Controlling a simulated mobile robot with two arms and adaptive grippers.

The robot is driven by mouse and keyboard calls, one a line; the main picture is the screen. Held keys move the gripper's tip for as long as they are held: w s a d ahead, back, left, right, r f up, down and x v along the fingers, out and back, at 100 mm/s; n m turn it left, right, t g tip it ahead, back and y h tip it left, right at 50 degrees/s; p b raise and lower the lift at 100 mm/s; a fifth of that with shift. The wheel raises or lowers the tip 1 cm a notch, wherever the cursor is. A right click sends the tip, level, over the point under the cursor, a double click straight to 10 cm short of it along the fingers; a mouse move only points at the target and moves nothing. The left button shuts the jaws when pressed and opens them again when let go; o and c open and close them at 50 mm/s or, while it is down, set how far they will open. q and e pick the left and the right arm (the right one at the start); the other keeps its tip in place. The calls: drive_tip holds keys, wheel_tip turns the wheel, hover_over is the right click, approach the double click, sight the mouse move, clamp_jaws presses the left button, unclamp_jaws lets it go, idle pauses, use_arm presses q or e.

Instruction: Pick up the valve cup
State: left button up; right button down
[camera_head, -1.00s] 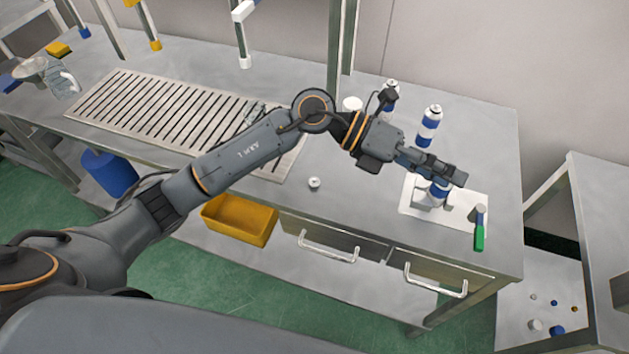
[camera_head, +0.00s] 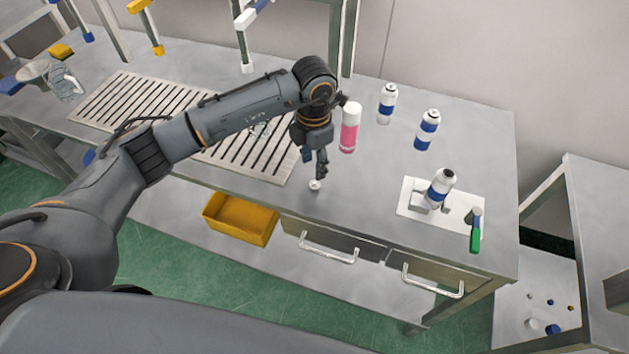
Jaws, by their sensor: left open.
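The valve cup (camera_head: 315,185) is a small pale metal piece on the bench top near its front edge, in the head view. My left gripper (camera_head: 316,173) points down right above it, with its fingertips at or very near the cup. The gripper is open; the fingers partly cover the cup's top, and I cannot tell whether they touch it. My right gripper is not in view.
A pink and white can (camera_head: 349,128) stands close right of my gripper. Two blue-banded cans (camera_head: 387,104) stand further right. Another can (camera_head: 440,187) sits in a fixture on a white plate (camera_head: 408,196), beside a green-handled tool (camera_head: 475,232). A slatted grate (camera_head: 255,155) lies left.

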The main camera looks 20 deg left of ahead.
sight(316, 182)
use_arm(q)
drive_tip(key=shift+d+f, duration=0.1)
drive_tip(key=shift+f, duration=0.5)
drive_tip(key=shift+s+f+p, duration=0.15)
drive_tip(key=shift+f+p, duration=0.2)
drive_tip(key=shift+p, duration=0.2)
drive_tip(key=f+p, duration=0.1)
drive_tip(key=f, duration=0.2)
drive_tip(key=shift+d+f+p, duration=0.2)
drive_tip(key=shift+f+p, duration=0.1)
drive_tip(key=shift+p, duration=0.05)
drive_tip(key=shift+f, duration=0.45)
drive_tip(key=shift+c, duration=0.2)
drive_tip(key=c, duration=0.6)
